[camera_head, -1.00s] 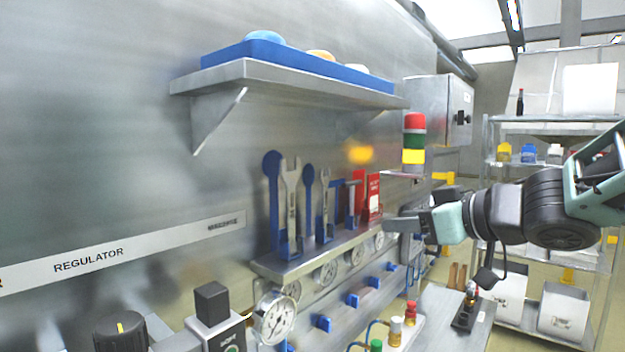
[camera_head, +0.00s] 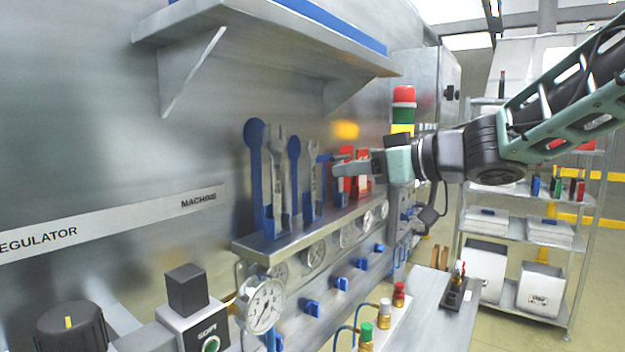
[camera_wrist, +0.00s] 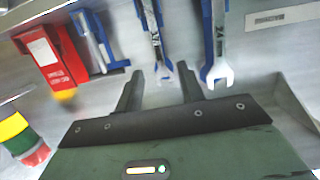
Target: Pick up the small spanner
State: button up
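The small spanner (camera_head: 312,172) stands upright in a blue holder on the steel ledge, to the right of the larger spanner (camera_head: 278,165). In the wrist view, the small spanner (camera_wrist: 156,42) has its open jaw in line with the gap between my fingertips, and the larger spanner (camera_wrist: 217,62) is to its right. My gripper (camera_head: 340,168) points left at the tool row, near the small spanner's upper part. In the wrist view my gripper (camera_wrist: 160,76) is open, with nothing clamped. I cannot tell how far ahead of the fingertips the spanner is.
A red labelled box (camera_wrist: 48,58) and a blue-backed tool (camera_wrist: 92,40) are on the left in the wrist view. The ledge (camera_head: 290,240) carries gauges below. An upper shelf (camera_head: 265,45) overhangs the tools. A signal tower (camera_head: 404,105) stands behind my wrist.

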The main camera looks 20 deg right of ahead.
aim_at(314, 171)
jog(key=p+x, duration=0.1)
jog(key=x, duration=0.6)
jog(key=shift+w+a, duration=0.15)
jog(key=shift+w, duration=0.2)
grip_shut()
